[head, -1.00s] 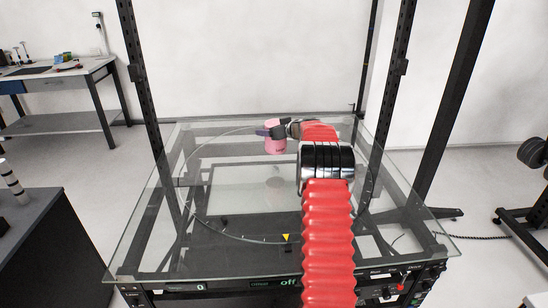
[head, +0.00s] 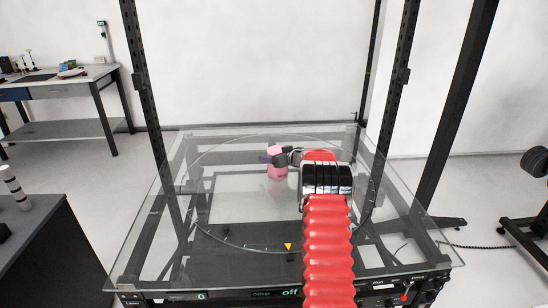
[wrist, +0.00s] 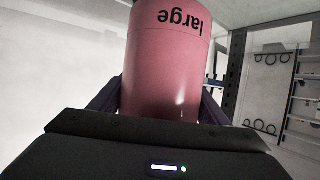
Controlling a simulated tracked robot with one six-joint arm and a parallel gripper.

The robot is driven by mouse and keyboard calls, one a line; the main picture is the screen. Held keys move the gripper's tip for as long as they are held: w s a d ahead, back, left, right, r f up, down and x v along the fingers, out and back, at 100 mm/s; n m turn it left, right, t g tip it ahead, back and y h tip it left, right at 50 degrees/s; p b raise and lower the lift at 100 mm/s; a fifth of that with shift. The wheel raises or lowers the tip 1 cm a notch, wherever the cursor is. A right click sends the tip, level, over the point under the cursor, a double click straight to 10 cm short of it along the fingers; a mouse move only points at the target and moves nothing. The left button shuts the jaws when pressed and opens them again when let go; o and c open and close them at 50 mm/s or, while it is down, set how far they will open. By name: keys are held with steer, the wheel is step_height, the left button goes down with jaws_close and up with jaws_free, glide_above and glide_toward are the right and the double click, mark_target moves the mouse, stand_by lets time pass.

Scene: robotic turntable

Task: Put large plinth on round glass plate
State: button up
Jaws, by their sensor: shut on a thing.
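The large plinth is a pink cylinder (head: 277,172), seen in the head view over the far part of the round glass plate. In the wrist view the plinth (wrist: 165,70) stands between the fingers and shows the word "large" upside down in the picture. My gripper (head: 276,158) is shut on the plinth. The round glass plate (head: 225,239) is a clear disc with a thin ring edge, set on a square glass top. My red arm hides part of its right side. I cannot tell whether the plinth touches the glass.
The square glass top (head: 135,250) sits in a black frame with tall posts (head: 145,100) at the back left and right. A yellow triangle mark (head: 288,246) lies at the plate's front edge. A dark cabinet (head: 35,235) stands at the left. Most of the plate is bare.

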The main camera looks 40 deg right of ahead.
steer(key=shift+f, duration=0.25)
steer(key=o, duration=1.2)
steer(key=shift+o, duration=0.2)
steer(key=shift+r, duration=0.15)
steer(key=v, duration=1.2)
